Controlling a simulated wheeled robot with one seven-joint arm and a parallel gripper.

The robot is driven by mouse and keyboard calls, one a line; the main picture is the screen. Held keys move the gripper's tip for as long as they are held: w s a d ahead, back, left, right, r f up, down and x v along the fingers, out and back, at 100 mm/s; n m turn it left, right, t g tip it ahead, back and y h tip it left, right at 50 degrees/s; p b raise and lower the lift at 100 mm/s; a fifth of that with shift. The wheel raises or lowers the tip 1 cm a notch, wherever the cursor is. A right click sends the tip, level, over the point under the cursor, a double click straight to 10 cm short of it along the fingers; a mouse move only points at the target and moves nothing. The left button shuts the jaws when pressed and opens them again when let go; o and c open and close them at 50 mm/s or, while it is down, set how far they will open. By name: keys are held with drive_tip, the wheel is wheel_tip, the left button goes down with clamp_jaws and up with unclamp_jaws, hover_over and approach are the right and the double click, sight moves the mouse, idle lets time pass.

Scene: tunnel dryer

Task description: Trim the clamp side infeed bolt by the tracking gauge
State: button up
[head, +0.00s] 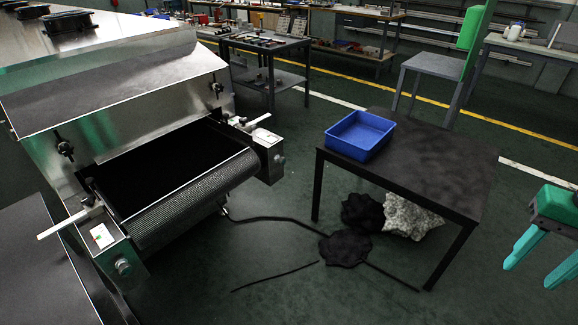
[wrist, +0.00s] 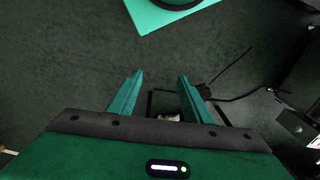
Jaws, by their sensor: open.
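The dryer (head: 130,70) stands at the left in the head view, with a dark mesh infeed belt (head: 190,195) sticking out of its mouth. A steel end block with a white label carrying small coloured marks (head: 102,236) and a round knob-like bolt head (head: 123,267) sits at the belt's near left corner. A similar block (head: 268,138) with a bolt end (head: 278,159) sits at the far right corner. I cannot tell which is the clamp side or read a gauge. My gripper (head: 533,274) is open and empty at the right, well away from the dryer; its fingers also show in the wrist view (wrist: 160,76).
A dark table (head: 430,165) with a blue bin (head: 360,135) stands between the dryer and my gripper. Black and pale bundles (head: 410,217) and dark hose-like strips (head: 275,278) lie on the floor. A dark surface (head: 45,265) stands at the near left. Floor shows between dryer and table.

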drive_tip(key=w+a+f+t, duration=0.1)
drive_tip(key=w+a+f, duration=0.1)
drive_tip(key=w, duration=0.6)
drive_tip(key=w+a+f, duration=0.2)
drive_tip(key=w, duration=0.6)
drive_tip(key=m+t+y, duration=1.1)
drive_tip(key=m+y, duration=0.2)
drive_tip(key=m, duration=0.5)
approach(284, 162)
drive_tip(key=x, duration=0.8)
drive_tip(key=shift+s, duration=0.1)
drive_tip(key=shift+c, duration=0.4)
